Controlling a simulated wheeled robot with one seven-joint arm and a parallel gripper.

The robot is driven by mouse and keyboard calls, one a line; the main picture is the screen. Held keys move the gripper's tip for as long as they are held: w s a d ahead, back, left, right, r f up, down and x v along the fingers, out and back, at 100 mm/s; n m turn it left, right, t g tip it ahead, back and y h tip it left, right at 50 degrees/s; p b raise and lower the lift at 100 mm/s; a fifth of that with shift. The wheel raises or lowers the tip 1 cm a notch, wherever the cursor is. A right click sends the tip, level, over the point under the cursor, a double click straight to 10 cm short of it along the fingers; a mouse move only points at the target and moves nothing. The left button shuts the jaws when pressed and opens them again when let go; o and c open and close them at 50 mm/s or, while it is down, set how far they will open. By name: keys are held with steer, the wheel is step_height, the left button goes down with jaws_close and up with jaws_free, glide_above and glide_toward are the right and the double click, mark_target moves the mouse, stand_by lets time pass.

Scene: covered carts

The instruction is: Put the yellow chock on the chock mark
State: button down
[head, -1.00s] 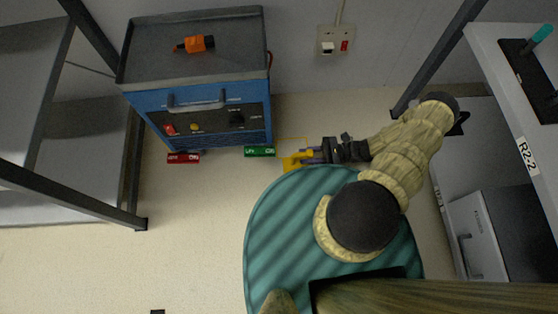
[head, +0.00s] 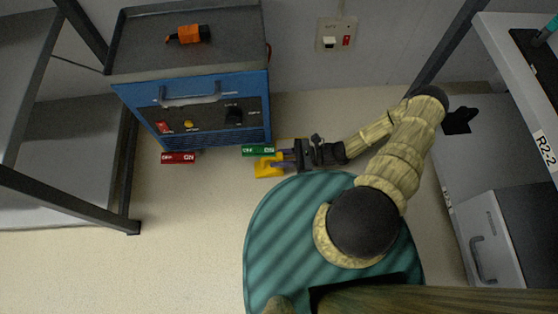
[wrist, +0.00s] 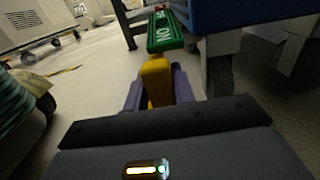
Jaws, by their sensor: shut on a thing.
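The yellow chock (head: 268,168) is held low by the floor, just in front of the green pedal (head: 257,150) of the blue cart. My gripper (head: 284,160) is shut on it from the right, with purple fingers on its sides. In the wrist view the chock (wrist: 156,80) stands between the fingers, and the green pedal (wrist: 165,32) is right beyond it. The chock mark (head: 291,141) shows only as a thin yellowish line behind my gripper; most of it is hidden. I cannot tell whether the chock touches the floor.
The blue cart (head: 200,95) stands against the wall with an orange tool (head: 188,35) on top and a red pedal (head: 178,157) at its left. A dark-framed shelf (head: 70,195) is on the left, a white cabinet (head: 480,240) on the right. Floor in front is clear.

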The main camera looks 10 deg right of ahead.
steer(key=shift+f, duration=0.5)
steer(key=shift+f, duration=0.15)
steer(key=c, duration=1.2)
jaws_free()
steer(key=shift+o, duration=0.2)
steer(key=shift+d+r, duration=0.2)
steer(key=shift+d, duration=0.05)
steer(key=d+p, duration=0.2)
steer(key=d, duration=0.3)
steer(key=d+p, duration=0.2)
steer(key=d, duration=0.4)
steer(key=shift+s+d+f, duration=0.1)
steer(key=shift+s+d, duration=0.1)
steer(key=shift+d, duration=0.1)
